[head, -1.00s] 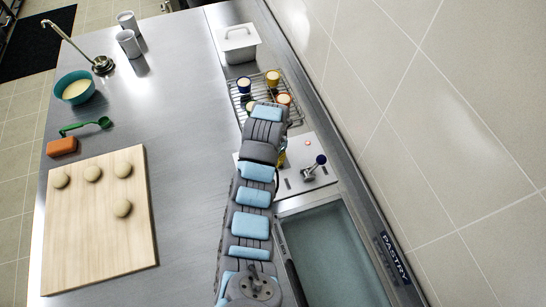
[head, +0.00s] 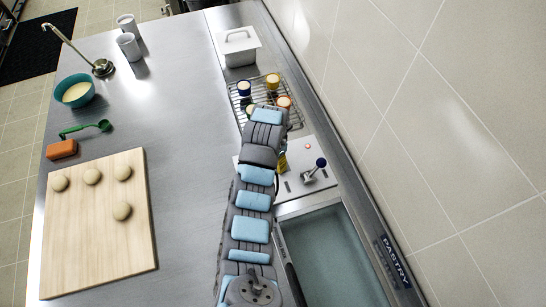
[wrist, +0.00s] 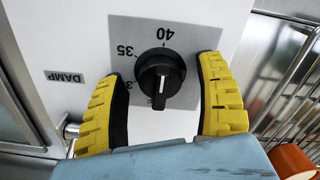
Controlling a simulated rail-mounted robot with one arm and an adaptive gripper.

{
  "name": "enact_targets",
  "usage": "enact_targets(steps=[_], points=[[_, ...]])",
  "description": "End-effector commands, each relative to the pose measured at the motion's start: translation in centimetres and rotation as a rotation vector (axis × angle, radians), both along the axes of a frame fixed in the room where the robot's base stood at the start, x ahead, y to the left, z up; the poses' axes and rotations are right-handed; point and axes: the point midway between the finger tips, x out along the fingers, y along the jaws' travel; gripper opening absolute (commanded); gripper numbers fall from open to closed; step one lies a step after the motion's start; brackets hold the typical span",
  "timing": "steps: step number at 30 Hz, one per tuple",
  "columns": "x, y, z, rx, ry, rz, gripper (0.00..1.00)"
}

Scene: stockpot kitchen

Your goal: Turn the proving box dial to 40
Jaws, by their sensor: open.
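The proving box dial (wrist: 161,78) is a round black knob with a white line on a light panel, in the wrist view. The 40 is printed above it, the 35 to its upper left, and a partly hidden number lies at its left. The white line runs nearly upright on the knob's lower half; I cannot tell which number it marks. My gripper (wrist: 164,70) has its yellow fingers open on either side of the knob, with a gap at the right; contact at the left is unclear. In the head view, my arm hides the dial, and yellow of the gripper (head: 282,161) shows beside it.
A wire rack (head: 262,92) with several small cups is just beyond. A DAMP label (wrist: 64,77) is left of the dial. A basin (head: 335,255) lies nearer.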

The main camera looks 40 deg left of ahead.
Motion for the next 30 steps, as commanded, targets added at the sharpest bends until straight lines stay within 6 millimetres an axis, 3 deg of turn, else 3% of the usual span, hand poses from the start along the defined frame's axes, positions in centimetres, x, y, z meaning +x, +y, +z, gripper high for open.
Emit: enact_targets(steps=[5,9,17,30], points=[[0.1,0.1,1.2,0.001,-0.001,0.001,0.71],[0.1,0.1,3.3,0.004,-0.002,-0.001,0.71],[0.0,0.0,3.9,0.003,0.007,-0.003,0.71],[0.1,0.0,6.5,0.002,0.001,-0.001,0.71]])
